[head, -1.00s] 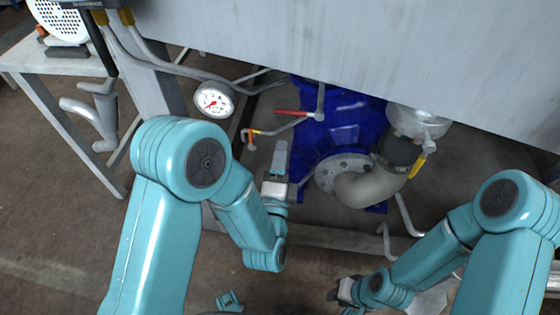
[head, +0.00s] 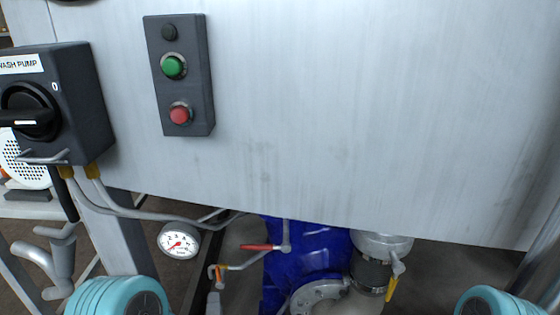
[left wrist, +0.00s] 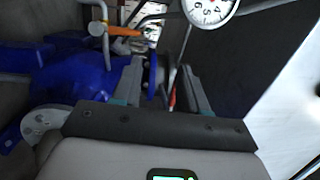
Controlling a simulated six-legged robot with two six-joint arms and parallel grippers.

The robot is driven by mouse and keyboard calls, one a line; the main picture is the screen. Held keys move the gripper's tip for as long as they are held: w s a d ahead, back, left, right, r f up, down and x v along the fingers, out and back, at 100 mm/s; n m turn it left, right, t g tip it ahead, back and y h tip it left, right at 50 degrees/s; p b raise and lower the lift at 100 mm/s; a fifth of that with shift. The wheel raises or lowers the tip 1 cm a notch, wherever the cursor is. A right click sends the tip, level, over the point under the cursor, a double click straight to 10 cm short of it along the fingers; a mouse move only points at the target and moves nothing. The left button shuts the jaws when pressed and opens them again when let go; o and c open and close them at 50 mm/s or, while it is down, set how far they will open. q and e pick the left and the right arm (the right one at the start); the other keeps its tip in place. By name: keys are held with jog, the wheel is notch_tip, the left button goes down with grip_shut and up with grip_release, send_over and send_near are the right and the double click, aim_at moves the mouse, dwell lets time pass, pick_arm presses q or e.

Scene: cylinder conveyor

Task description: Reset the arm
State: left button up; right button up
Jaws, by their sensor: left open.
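My left arm's teal joint (head: 118,298) shows at the bottom left of the head view. Only a small grey part of my left gripper (head: 214,301) shows there, at the bottom edge below the orange-handled valve. In the left wrist view my left gripper (left wrist: 163,78) has its two fingers apart, with nothing held between them. The blue pump body (left wrist: 85,82) is to the left of the fingers. My right arm's teal joint (head: 488,302) shows at the bottom right of the head view. My right gripper is out of view.
A grey panel carries a black switch box (head: 85,100) and a box with a green button (head: 173,66) and a red button (head: 180,113). Below are a pressure gauge (head: 179,240), a red lever (head: 261,247), an orange-handled valve (head: 219,273) and the blue pump (head: 310,250).

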pick_arm(q)
jog(key=s+a+f+n+g+h, duration=0.25)
jog(key=f+n+g, duration=0.2)
jog(key=f, duration=0.55)
jog(key=s+a+f+n+g+h, duration=0.1)
jog(key=s+f+n+g, duration=0.35)
jog(key=f, duration=0.45)
jog(key=s+d+f+n+g+h, duration=0.25)
jog(key=s+n+g, duration=0.2)
jog(key=s, duration=0.25)
jog(key=s+d+f+n+g+h, duration=0.1)
jog(key=s+d+f+n+g, duration=0.25)
jog(key=s+g, duration=0.2)
notch_tip(320, 180, up, 28)
jog(key=s+n+p, duration=0.1)
jog(key=p, duration=2.6)
jog(key=shift+s+f, duration=0.15)
